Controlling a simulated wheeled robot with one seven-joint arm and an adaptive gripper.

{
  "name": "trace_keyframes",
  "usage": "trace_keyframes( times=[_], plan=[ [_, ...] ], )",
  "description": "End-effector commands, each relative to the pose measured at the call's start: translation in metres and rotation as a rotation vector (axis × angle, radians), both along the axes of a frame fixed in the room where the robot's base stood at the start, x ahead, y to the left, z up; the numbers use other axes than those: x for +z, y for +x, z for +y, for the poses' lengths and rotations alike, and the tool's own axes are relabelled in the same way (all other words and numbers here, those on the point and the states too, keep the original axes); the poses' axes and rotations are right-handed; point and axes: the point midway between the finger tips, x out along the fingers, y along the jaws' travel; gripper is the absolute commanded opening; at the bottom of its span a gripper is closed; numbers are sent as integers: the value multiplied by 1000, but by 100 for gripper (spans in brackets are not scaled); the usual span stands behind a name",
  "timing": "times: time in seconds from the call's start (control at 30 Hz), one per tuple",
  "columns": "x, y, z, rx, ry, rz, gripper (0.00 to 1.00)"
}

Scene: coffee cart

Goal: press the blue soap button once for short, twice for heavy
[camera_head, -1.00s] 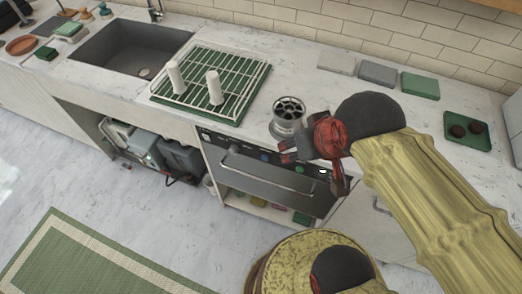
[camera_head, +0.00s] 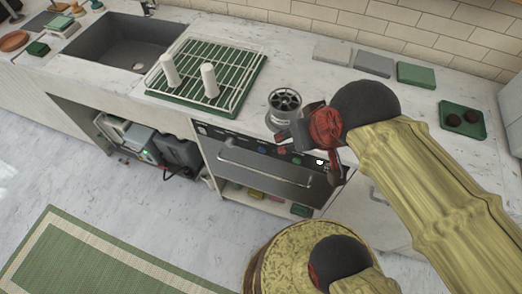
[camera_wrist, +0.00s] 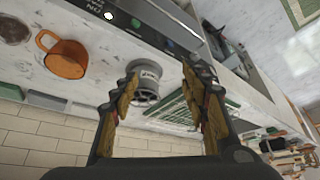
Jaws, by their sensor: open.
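The dishwasher's black control panel (camera_head: 245,142) runs along the top of its front, under the counter. A row of small round buttons sits on it, and a small blue button (camera_head: 262,147) appears near the middle.
A grey cylindrical canister (camera_head: 285,108) stands on the counter close behind my gripper. A green drying rack (camera_head: 225,75) with white cups is left of it. The dishwasher handle bar (camera_head: 262,165) sticks out below the panel. An orange mug (camera_wrist: 62,58) shows in the wrist view.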

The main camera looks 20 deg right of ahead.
Motion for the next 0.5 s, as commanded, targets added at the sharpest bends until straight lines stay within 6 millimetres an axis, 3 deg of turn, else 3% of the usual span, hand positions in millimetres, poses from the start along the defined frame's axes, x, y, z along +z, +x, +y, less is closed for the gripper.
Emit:
trace_keyframes(
  times=[0.5],
  plan=[
    [0,0,0,0,0,0,15]
  ],
)
